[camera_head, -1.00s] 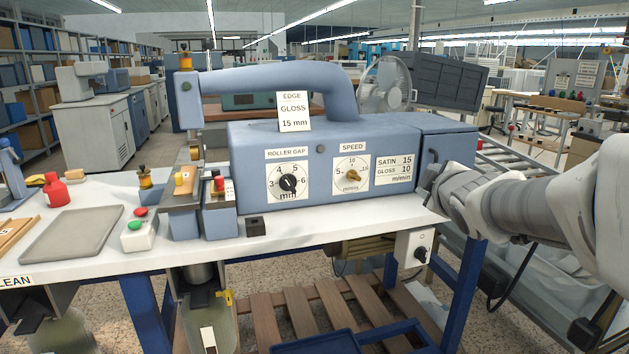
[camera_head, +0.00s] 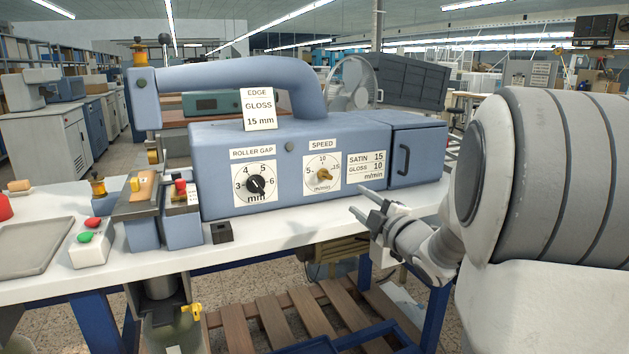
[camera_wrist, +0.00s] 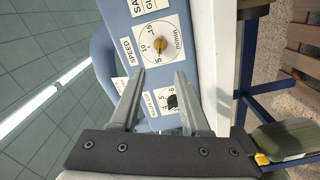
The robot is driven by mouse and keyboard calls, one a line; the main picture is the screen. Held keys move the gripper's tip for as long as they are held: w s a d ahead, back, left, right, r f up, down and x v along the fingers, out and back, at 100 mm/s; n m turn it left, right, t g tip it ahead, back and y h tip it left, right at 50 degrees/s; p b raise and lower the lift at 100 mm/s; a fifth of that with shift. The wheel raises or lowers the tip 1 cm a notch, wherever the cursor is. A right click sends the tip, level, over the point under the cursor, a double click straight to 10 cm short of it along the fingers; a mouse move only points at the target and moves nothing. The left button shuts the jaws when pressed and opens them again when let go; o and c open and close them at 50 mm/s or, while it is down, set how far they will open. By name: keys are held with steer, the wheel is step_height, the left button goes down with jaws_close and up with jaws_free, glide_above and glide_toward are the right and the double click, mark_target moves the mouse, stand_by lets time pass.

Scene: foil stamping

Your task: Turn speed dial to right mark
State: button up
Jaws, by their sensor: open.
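The speed dial (camera_head: 323,174) is a brass-coloured pointer knob on a white scale plate marked 5, 10 and 15, on the front of the blue machine (camera_head: 220,150). It also shows in the wrist view (camera_wrist: 160,45), beyond my fingertips. A label beside it (camera_head: 366,163) reads SATIN 15, GLOSS 10 m/min. A card (camera_head: 259,108) on top reads EDGE GLOSS 15 mm. My gripper (camera_head: 366,204) is open and empty, in front of the machine to the right of and below the dial, apart from it. In the wrist view my gripper (camera_wrist: 160,76) shows both fingers apart.
The black roller gap dial (camera_head: 256,184) is left of the speed dial. A button box (camera_head: 88,245) with red and green buttons and a small black block (camera_head: 221,232) are on the white table (camera_head: 290,240). The space before the speed dial is clear.

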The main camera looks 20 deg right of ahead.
mark_target(328, 177)
steer(key=w, duration=0.5)
steer(key=w+b, duration=0.1)
steer(key=w, duration=0.5)
steer(key=w+b, duration=0.1)
steer(key=w, duration=0.4)
steer(key=shift+w+a, duration=0.2)
steer(key=shift+a, duration=0.1)
jaws_close()
